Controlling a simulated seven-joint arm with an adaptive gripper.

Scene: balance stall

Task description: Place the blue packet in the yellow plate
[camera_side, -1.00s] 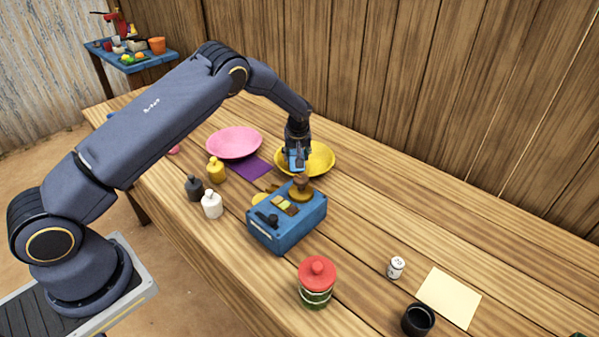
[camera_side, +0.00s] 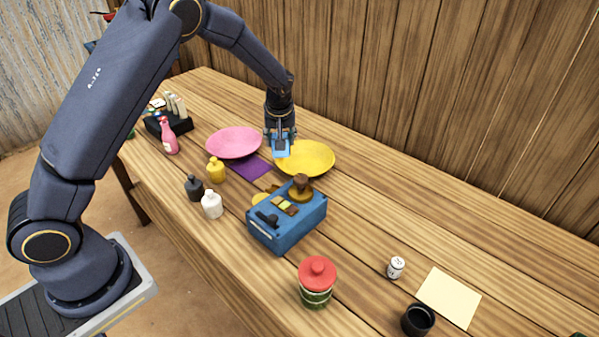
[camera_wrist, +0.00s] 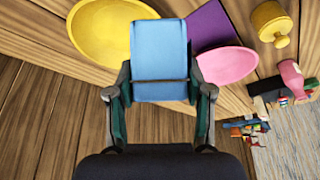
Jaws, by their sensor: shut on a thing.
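The blue packet (camera_wrist: 159,52) is held between the fingers of my gripper (camera_wrist: 160,95), which is shut on it. In the side view the packet (camera_side: 281,149) hangs below my gripper (camera_side: 281,138), between the pink plate and the yellow plate. The yellow plate (camera_side: 312,159) lies on the table just right of the packet. In the wrist view the yellow plate (camera_wrist: 95,32) shows at the upper left, partly covered by the packet. The yellow plate looks empty where it is visible. The height of the packet above the table is hard to tell.
A pink plate (camera_side: 233,142) and a purple sheet (camera_side: 250,168) lie left of the packet. A blue box scale (camera_side: 290,228) with a brown weight (camera_side: 301,189) stands in front. Several small bottles stand at the left. The table right of the yellow plate is clear.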

